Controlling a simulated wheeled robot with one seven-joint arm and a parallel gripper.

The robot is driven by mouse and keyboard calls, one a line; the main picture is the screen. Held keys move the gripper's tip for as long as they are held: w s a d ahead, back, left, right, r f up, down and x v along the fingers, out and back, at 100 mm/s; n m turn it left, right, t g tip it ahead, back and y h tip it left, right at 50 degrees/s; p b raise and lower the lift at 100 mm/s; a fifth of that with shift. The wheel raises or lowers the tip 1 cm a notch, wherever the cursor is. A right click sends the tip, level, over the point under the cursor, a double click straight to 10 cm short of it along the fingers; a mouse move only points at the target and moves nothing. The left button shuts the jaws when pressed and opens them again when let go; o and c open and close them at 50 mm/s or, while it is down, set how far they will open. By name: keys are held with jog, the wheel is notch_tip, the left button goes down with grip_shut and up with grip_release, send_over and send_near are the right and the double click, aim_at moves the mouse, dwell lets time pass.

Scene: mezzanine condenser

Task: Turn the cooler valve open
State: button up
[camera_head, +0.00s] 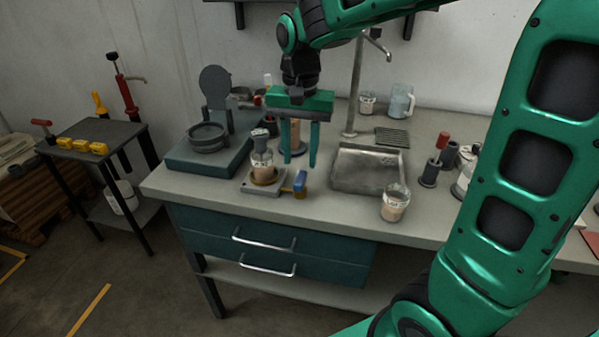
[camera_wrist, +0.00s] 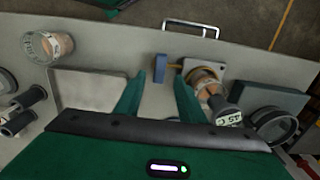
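A small valve with a blue handle (camera_head: 300,182) and a brass stem sticks out from the right side of a grey cooler base (camera_head: 262,188) on the counter. A jar of brownish liquid (camera_head: 263,171) with a grey top stands on that base. My gripper (camera_head: 300,160) is open and empty, pointing down above and behind the valve. In the wrist view the blue handle (camera_wrist: 160,68) shows in the gap between the fingertips (camera_wrist: 158,82), apparently beyond them. A label reading about 45 C (camera_wrist: 229,118) shows beside the jar. Contact with the handle is not visible.
A teal unit with a raised round lid (camera_head: 215,88) stands left of the cooler. A metal sink (camera_head: 368,170) and a glass beaker (camera_head: 395,203) lie to the right. A tall tap (camera_head: 355,80) rises behind. The counter's front strip is mostly clear.

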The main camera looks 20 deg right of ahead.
aim_at(300, 177)
notch_tip(300, 177, down, 6)
jog(key=shift+r, duration=0.1)
dwell(0.4)
